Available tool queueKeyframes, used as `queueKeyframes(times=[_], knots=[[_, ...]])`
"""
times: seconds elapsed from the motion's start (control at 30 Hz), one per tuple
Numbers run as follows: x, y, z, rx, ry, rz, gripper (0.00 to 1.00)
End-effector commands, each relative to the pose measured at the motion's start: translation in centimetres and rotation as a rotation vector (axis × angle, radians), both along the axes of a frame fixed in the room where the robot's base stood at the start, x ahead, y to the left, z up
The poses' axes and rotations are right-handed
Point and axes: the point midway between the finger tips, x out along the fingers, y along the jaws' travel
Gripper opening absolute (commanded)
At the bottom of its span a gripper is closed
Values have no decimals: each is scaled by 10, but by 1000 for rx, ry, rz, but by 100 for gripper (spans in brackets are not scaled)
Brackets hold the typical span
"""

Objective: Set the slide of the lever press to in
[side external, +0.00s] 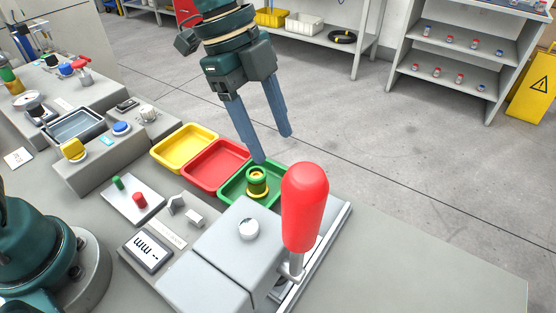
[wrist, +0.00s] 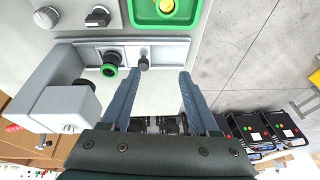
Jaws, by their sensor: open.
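The lever press is a grey block (side external: 225,265) with a large red-handled lever (side external: 305,205) standing upright at its right side. A pale rail (side external: 335,232) runs along that side. In the wrist view, a grey channel (wrist: 170,53) holds a dark round part with a green ring (wrist: 109,70) and a small grey knob (wrist: 143,61), apparently the slide's. Whether the slide is in or out I cannot tell. My gripper (side external: 275,150) is open and empty, pointing down above and behind the press. In the wrist view its fingertips (wrist: 162,75) are near the knob, the left one closest.
Yellow (side external: 184,148), red (side external: 215,165) and green (side external: 235,199) trays stand behind the press. A green and yellow part (side external: 257,183) stands in the green tray. A panel with a green and a red button (side external: 138,200) is left. The bench at right (side external: 420,265) is clear.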

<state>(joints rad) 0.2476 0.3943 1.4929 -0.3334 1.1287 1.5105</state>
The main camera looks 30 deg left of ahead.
Motion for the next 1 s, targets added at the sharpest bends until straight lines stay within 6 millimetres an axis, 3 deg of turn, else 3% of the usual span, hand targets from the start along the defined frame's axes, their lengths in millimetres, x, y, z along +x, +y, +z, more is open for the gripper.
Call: queueKeyframes(times=[0.1, 0.3, 1.0], knots=[[1, -23, -14, 0, 13, -323, 61], [-5, -52, -43, -27, 49, -679, 61], [-26, -78, -115, -28, 111, -742, 61]])
